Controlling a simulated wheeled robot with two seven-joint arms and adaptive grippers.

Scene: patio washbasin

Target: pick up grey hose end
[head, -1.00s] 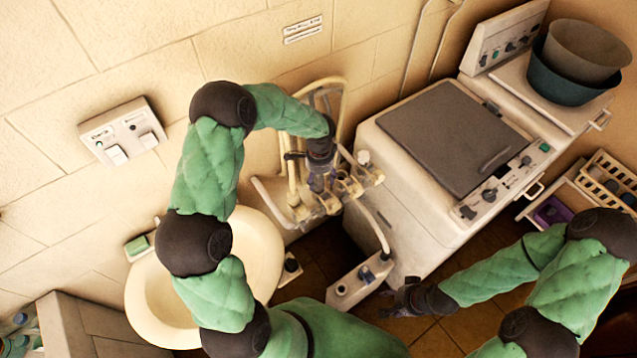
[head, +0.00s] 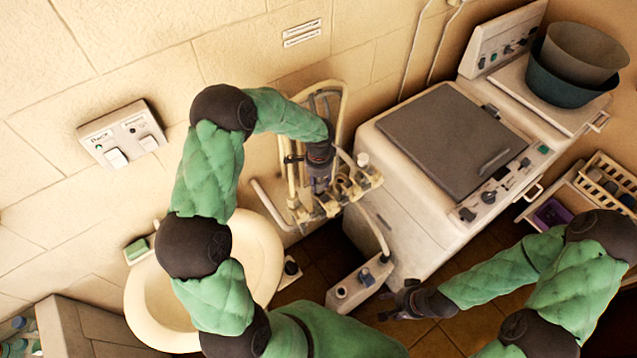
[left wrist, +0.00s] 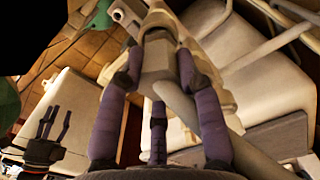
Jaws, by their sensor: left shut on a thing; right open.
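My left gripper (head: 319,187) reaches down to the cluster of pale hoses and fittings against the wall. In the left wrist view its purple fingers are shut on a grey-beige tubular piece, which looks like the grey hose end (left wrist: 157,58). The fingers lie on both sides of it, and its lower part runs on between them. In the head view the gripper and arm hide most of this piece. My right gripper (head: 398,303) is open and empty, low over the floor in front of the white machine; it also shows in the left wrist view (left wrist: 55,122).
A rack of pipes and taps (head: 350,190) crowds around the left gripper. The white machine (head: 415,215) with a dark lid stands just right. A round cream basin (head: 262,250) is left. A small pale box with knobs (head: 358,284) stands near the right gripper.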

